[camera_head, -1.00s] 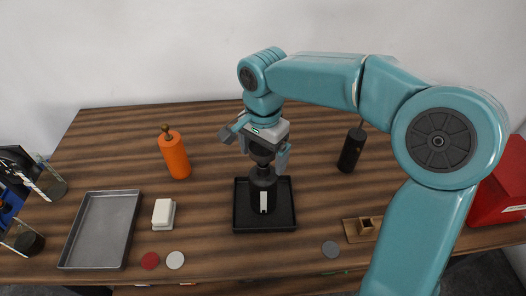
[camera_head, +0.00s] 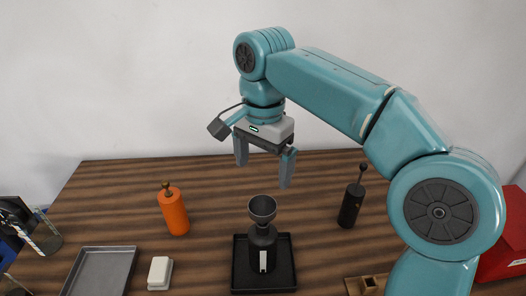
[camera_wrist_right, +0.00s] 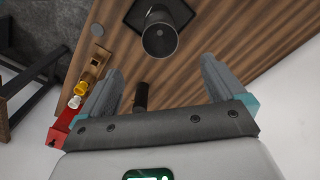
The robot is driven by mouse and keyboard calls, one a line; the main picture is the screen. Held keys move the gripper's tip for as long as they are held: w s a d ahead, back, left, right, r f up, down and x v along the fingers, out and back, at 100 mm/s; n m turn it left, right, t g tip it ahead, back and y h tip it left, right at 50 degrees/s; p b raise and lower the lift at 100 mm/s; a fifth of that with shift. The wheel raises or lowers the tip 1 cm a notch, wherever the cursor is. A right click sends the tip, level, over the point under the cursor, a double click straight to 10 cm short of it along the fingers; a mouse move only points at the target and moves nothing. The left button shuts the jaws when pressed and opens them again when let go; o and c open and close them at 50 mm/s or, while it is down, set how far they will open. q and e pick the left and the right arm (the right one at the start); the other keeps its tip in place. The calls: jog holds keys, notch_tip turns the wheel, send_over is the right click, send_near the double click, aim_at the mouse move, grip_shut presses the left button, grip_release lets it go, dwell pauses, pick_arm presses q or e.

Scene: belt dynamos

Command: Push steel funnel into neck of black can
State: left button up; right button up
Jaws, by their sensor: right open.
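The black can (camera_head: 262,252) stands upright on a black square tray (camera_head: 284,282) in the middle of the table. The dark grey steel funnel (camera_head: 262,208) sits upright at the top of the can, over its neck; its lower end is hidden, so I cannot tell how deep it sits. My right gripper (camera_head: 263,172) is open and empty, raised above and behind the funnel and apart from it. The funnel (camera_wrist_right: 160,38) shows in the right wrist view beyond the open fingers (camera_wrist_right: 158,88). My left gripper is not in view.
An orange bottle (camera_head: 173,212) stands to the left and a black bottle (camera_head: 351,205) to the right. A white block (camera_head: 160,273) and a metal tray (camera_head: 100,270) lie at front left. A red box (camera_head: 505,235) is at far right. The table behind the can is clear.

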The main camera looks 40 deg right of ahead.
jog(key=shift+r, duration=1)
jog(key=shift+s, duration=0.15)
